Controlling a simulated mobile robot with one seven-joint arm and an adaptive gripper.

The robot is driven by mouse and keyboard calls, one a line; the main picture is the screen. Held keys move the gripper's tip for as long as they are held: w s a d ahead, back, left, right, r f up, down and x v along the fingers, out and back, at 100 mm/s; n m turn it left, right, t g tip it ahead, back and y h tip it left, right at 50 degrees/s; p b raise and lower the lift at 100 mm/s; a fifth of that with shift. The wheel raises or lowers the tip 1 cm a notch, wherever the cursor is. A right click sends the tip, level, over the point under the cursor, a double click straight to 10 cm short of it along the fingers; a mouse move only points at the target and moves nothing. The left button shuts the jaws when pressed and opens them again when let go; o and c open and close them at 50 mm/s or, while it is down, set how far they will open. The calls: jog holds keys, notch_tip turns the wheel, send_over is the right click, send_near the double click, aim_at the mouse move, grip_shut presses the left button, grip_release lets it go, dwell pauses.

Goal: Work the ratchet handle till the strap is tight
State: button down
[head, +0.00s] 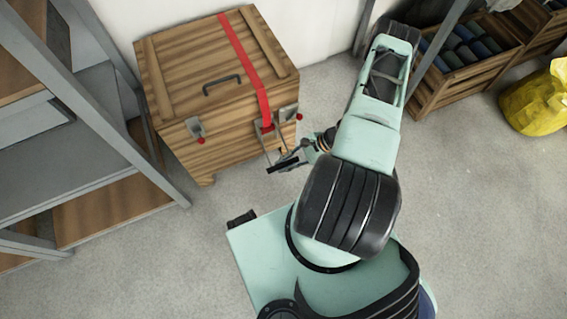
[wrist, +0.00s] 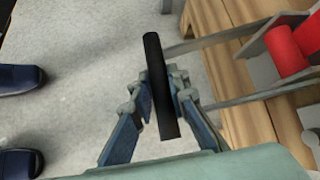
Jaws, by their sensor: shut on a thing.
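A wooden crate (head: 180,95) stands on the floor with a red strap (head: 243,60) running over its lid and down its front. The metal ratchet (head: 267,124) sits on the crate's front. Its handle sticks out from the front and ends in a black grip bar (head: 283,166). In the wrist view the black grip bar (wrist: 158,80) stands between the fingers of my gripper (wrist: 162,98), which is shut on it. Red parts at the ratchet (wrist: 285,50) show at the right of the wrist view. My gripper (head: 292,157) looks small in the head view. How taut the strap is I cannot tell.
The lid has a dark handle (head: 222,84), and latches with red knobs (head: 201,140) sit on the front. A metal shelf (head: 75,140) stands close on the left. Crates (head: 460,60) and a yellow bag (head: 535,100) are at right. Dark blue shoes (wrist: 20,78) show in the wrist view.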

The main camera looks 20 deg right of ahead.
jog(key=shift+r, duration=0.15)
jog(key=c, duration=1.8)
grip_release()
jog(key=shift+c, duration=0.2)
jog(key=v, duration=1.2)
